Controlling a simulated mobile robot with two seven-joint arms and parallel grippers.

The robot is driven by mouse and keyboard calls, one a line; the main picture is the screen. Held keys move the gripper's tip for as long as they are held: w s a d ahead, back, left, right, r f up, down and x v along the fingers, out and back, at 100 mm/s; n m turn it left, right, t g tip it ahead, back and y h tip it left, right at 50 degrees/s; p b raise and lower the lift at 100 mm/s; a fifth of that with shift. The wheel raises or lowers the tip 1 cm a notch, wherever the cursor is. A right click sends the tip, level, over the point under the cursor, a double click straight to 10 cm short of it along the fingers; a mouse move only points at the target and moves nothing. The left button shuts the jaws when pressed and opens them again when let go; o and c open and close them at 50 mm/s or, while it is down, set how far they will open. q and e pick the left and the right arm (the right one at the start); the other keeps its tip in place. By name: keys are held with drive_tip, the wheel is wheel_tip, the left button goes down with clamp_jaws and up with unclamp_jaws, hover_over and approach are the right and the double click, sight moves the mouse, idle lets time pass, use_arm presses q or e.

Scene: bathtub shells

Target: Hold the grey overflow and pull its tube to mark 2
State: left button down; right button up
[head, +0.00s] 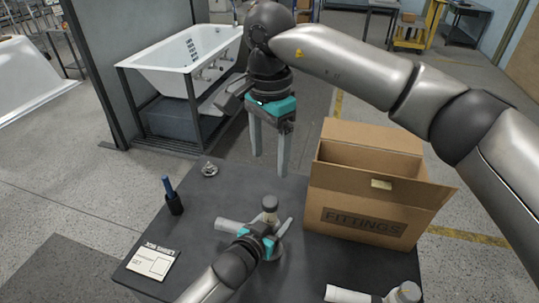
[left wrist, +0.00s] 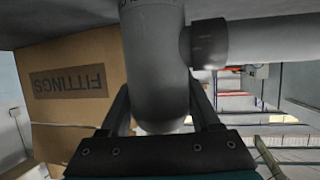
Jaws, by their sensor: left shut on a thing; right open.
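The grey overflow (head: 270,204) stands on the dark table, with its pale tube (head: 230,226) sticking out to the left. My left gripper (head: 268,232) is shut on its body, low down. In the left wrist view the grey overflow (left wrist: 155,60) is between the two fingers, and the tube (left wrist: 275,42) leaves a dark collar (left wrist: 209,44) to the right. No mark on the tube can be read. My right gripper (head: 269,150) is open and empty, fingers pointing down, above and behind the overflow, apart from it.
An open cardboard FITTINGS box (head: 365,222) stands on the table's right side. A second pale fitting with a tube (head: 405,292) lies at the front right. A pen cup (head: 174,205), a small metal part (head: 210,169) and a printed card (head: 153,262) are on the left. A bathtub (head: 190,60) stands behind.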

use_arm(q)
drive_tip(key=shift+c, duration=0.2)
unclamp_jaws()
drive_tip(key=shift+s, duration=0.1)
